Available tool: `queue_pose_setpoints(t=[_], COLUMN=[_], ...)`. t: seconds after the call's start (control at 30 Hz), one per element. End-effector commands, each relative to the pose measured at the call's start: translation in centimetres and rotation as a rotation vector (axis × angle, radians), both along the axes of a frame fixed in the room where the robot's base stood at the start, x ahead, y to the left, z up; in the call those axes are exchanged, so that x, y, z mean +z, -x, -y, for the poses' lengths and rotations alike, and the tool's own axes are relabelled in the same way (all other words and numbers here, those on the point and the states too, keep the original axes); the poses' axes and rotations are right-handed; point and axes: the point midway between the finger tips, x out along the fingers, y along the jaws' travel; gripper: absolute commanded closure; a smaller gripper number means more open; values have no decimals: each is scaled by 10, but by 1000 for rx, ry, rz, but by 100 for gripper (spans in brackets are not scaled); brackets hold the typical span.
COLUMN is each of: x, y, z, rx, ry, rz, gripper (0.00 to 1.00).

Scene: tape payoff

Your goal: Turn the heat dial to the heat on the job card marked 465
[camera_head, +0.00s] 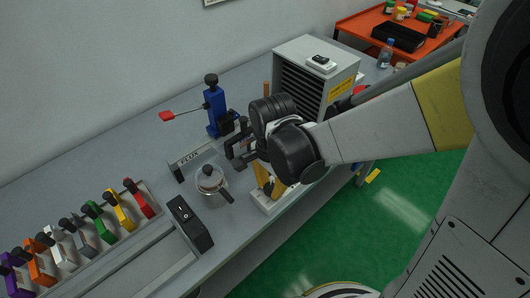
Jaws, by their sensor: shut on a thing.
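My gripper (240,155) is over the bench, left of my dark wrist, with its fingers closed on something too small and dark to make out. It is in front of and just below a blue upright device (214,112) with a black knob on top and a red-ended lever. I cannot make out the heat dial; my gripper and wrist hide part of this area. A job card marked 465 cannot be read anywhere in view.
A lidded metal pot (211,184) stands close below my gripper, beside a FLUX-labelled holder (187,160). A black switch box (190,224), a row of coloured handled blocks (98,222) and a louvred grey cabinet (318,75) also occupy the bench. The back left bench is clear.

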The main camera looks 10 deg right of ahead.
Motion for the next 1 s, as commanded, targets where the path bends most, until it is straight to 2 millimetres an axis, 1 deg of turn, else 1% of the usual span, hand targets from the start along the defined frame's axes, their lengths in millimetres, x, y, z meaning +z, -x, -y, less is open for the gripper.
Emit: queue_pose_setpoints(t=[0.03,0.07,0.1,0.13,0.43,0.57,0.67,0.9,1.0], x=[0,0,0,0,1,10,27,79,97], y=[0,0,0,0,0,0,1,1,0], z=[0,0,0,0,0,0,0,0,0], rx=[0,0,0,0,1,1,1,1,1], ry=[1,1,1,1,0,0,0,0,0], rz=[-1,-1,-1,-1,0,0,0,0,0], gripper=[100,68,56,48,48,48,48,48,48])
